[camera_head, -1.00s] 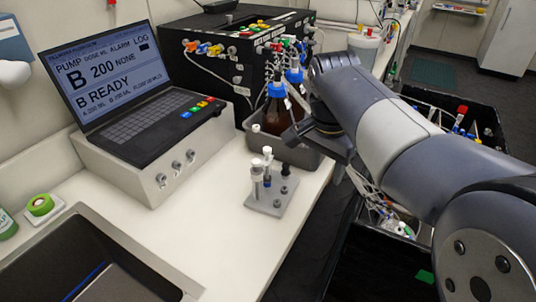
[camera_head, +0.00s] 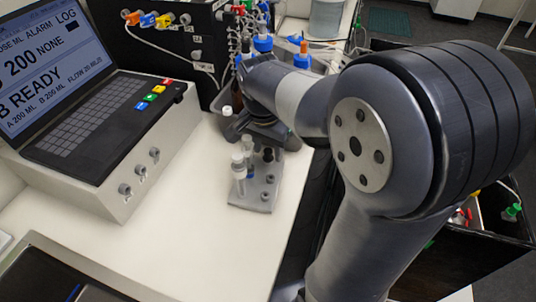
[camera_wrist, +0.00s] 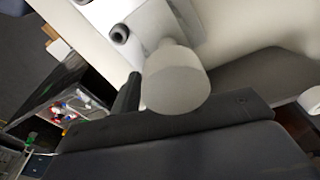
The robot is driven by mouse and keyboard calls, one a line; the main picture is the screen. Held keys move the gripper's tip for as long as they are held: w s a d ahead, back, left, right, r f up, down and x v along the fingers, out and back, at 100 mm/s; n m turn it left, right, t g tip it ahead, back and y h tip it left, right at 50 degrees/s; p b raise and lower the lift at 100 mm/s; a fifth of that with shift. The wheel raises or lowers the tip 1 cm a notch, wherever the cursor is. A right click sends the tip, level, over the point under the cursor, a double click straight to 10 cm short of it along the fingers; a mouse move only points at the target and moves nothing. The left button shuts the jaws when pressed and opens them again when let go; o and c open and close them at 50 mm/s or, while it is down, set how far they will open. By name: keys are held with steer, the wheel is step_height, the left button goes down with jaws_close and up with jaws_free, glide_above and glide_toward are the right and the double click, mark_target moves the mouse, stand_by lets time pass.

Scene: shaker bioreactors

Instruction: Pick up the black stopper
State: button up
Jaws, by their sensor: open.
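The black stopper (camera_head: 268,154) shows as a small dark piece on the right rear of a small grey rack (camera_head: 243,205) on the white bench. My gripper (camera_head: 262,140) is open, just above and behind the rack, close to the stopper; the arm partly hides this area. White-capped pieces (camera_head: 238,168) stand upright at the rack's left. In the wrist view a large white cap (camera_wrist: 176,82) is very close in front of the dark gripper body. A dark upright piece (camera_wrist: 127,93) stands beside it; I cannot tell whether it is the stopper or a finger.
A laptop-like pump console (camera_head: 100,125) stands left of the rack. Behind are a black instrument box (camera_head: 190,45) and blue-capped bottles (camera_head: 263,43) in a grey tray. The bench edge lies right of the rack, with a black bin (camera_head: 480,235) beyond.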

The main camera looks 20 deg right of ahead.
jaws_close()
stand_by(0.4)
steer(key=shift+r, duration=0.15)
